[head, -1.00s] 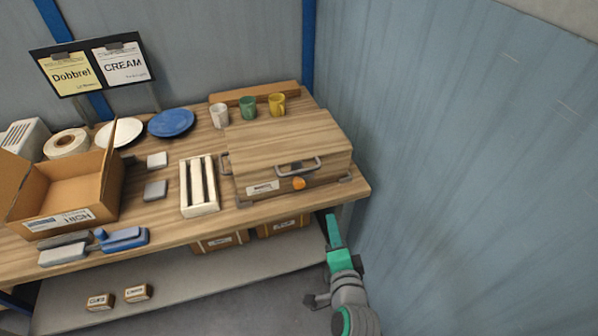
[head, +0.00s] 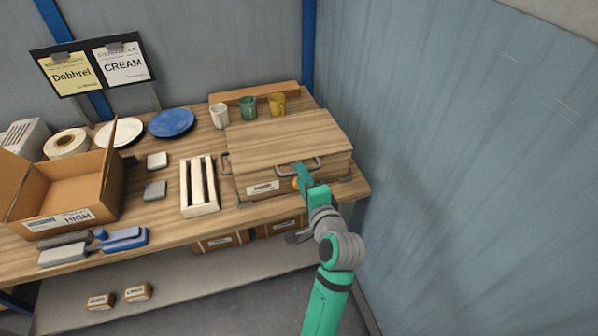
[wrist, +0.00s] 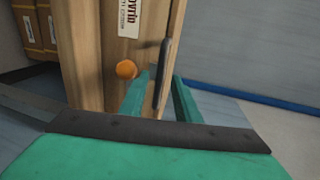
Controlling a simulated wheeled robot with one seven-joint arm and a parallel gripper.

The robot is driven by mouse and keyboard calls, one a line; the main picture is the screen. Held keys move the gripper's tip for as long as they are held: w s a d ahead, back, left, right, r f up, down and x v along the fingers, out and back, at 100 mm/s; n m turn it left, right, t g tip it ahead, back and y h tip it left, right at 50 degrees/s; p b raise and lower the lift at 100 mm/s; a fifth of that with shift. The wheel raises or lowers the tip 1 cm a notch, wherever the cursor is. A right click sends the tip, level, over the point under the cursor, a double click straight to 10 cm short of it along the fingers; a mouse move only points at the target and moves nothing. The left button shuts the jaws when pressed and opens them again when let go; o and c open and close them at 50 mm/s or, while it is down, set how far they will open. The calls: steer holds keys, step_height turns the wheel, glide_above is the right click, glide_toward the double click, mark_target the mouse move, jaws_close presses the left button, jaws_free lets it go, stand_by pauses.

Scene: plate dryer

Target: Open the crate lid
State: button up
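The wooden crate (head: 285,150) stands shut on the right part of the workbench, its lid (head: 285,132) lying flat. A grey bar handle (head: 284,172) is on its front and also shows in the wrist view (wrist: 162,75). An orange round knob (wrist: 126,69) sits beside the handle on the front face. My gripper (head: 303,172) is at the front handle. In the wrist view its two green fingers (wrist: 160,82) are apart, with the handle bar between them. I cannot tell whether either finger touches the bar.
White, green and yellow mugs (head: 248,107) stand behind the crate. A slotted wooden rack (head: 199,207) is close on its left. An open cardboard box (head: 70,190) stands farther left. The blue-grey wall (head: 450,150) is to the right. Small boxes (head: 222,240) sit below the bench top.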

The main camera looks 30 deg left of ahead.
steer(key=shift+x, duration=1.75)
jaws_close()
steer(key=shift+w+a+r, duration=0.1)
